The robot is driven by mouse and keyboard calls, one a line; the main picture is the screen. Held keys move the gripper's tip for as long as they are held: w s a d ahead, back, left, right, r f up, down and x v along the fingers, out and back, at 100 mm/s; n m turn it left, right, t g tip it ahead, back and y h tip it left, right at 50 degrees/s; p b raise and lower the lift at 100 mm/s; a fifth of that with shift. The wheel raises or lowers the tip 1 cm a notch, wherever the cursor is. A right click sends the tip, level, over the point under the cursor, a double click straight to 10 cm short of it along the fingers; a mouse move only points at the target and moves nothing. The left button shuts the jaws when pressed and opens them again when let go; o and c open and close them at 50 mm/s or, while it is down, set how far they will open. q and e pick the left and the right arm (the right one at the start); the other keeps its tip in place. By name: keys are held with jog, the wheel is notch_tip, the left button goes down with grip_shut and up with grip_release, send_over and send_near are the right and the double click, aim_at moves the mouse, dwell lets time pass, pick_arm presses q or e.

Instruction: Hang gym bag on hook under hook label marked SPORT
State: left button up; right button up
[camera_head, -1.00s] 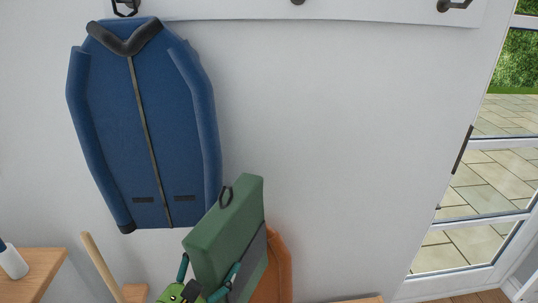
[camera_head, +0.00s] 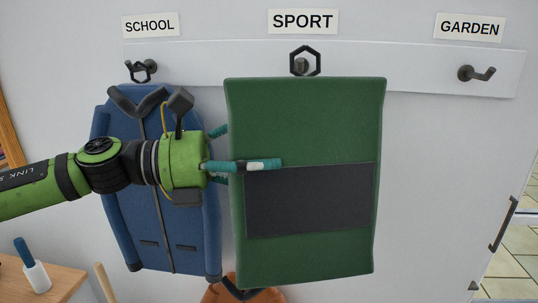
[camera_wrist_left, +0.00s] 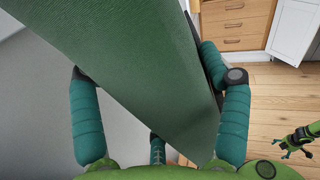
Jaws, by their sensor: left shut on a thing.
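The green gym bag (camera_head: 310,120), with a dark front pocket, is upright against the wall under the SPORT label (camera_head: 303,21). Its black hexagonal loop (camera_head: 291,61) is in front of the SPORT hook (camera_head: 302,66), which shows through it. I cannot tell whether the loop is around the hook or only in front of it. My left gripper (camera_head: 248,160) is shut on the bag's left side, one finger across its front. In the left wrist view the bag (camera_wrist_left: 120,65) is between the fingers. My right gripper (camera_wrist_left: 297,142) shows small there, its fingers spread and empty.
A blue jacket (camera_head: 175,225) hangs under the SCHOOL label (camera_head: 150,25), behind my left gripper. The GARDEN hook (camera_head: 477,73) is empty, with clear wall below. An orange-brown item (camera_head: 217,293) is below the bag. A wooden surface (camera_head: 70,282) is at lower left.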

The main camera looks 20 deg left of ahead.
pick_arm(q)
jog(key=shift+w+a+f, duration=0.15)
jog(key=shift+w+a, duration=0.15)
jog(key=shift+a, duration=0.05)
jog(key=shift+w+a, duration=0.1)
jog(key=shift+w, duration=0.15)
jog(key=w+a, duration=0.2)
jog(key=w, duration=0.6)
jog(key=shift+f+b, duration=0.3)
jog(key=shift+w+f+b, duration=0.4)
jog(key=shift+f+b, duration=0.15)
jog(key=shift+b, duration=0.65)
jog(key=shift+a+f+b, duration=0.15)
jog(key=shift+f+b, duration=0.1)
jog(key=shift+b, duration=0.75)
pick_arm(e)
jog(key=shift+s+f, duration=0.15)
jog(key=shift+f, duration=1.15)
jog(key=shift+s+f, duration=0.15)
jog(key=shift+f, duration=1.1)
pick_arm(q)
jog(key=shift+w, duration=0.1)
